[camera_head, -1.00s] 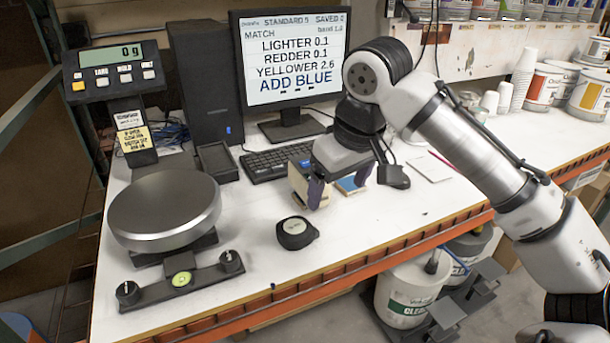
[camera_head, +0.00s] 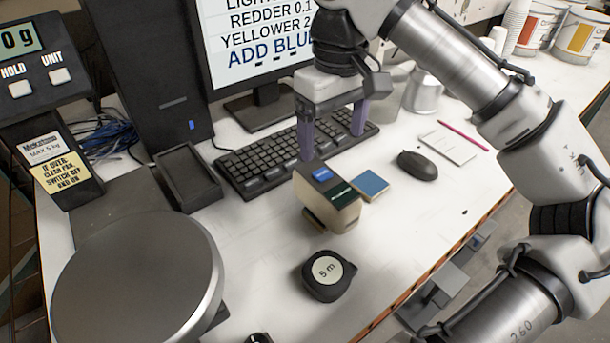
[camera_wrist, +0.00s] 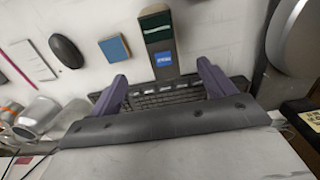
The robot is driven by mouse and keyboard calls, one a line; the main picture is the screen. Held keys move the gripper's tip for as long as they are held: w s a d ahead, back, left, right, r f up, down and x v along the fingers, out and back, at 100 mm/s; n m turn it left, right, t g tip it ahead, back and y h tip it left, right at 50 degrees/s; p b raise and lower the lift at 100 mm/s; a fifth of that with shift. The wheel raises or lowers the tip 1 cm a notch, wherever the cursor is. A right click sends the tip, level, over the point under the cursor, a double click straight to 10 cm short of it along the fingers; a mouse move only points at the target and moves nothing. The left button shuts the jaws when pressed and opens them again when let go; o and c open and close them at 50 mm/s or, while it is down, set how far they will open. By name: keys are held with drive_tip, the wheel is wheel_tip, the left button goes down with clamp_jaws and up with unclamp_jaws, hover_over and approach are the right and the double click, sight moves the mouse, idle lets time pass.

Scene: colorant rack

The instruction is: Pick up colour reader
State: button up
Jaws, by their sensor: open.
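The colour reader (camera_head: 328,197) is a beige block with a dark top, a blue display and a green strip. It stands on the white bench, and also shows in the wrist view (camera_wrist: 157,38). My gripper (camera_head: 332,146) is open and empty, with its purple fingers apart above the keyboard, on the far side of the reader. In the wrist view the fingertips (camera_wrist: 162,73) are apart, and the reader's blue-display end lies near the gap between them. I cannot tell the exact height of the fingers over the bench.
A blue sample card (camera_head: 370,185) lies right beside the reader. A tape measure (camera_head: 328,275) sits in front. The keyboard (camera_head: 260,165) and monitor are behind, and a mouse (camera_head: 417,165) is to the right. A round scale (camera_head: 138,285) fills the left front.

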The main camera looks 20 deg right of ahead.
sight(329, 182)
wheel_tip(329, 182, down, 8)
drive_tip(key=shift+w, duration=0.1)
drive_tip(key=shift+w+a+f+p, duration=0.1)
drive_tip(key=shift+f+p, duration=0.35)
drive_tip(key=shift+f, duration=1)
drive_tip(key=shift+a+f+p, duration=0.1)
drive_tip(key=shift+f+p, duration=0.3)
drive_tip(key=shift+f, duration=1)
drive_tip(key=c, duration=1.7)
drive_tip(key=shift+o, duration=0.2)
wheel_tip(329, 182, up, 20)
drive_tip(key=shift+b, duration=0.45)
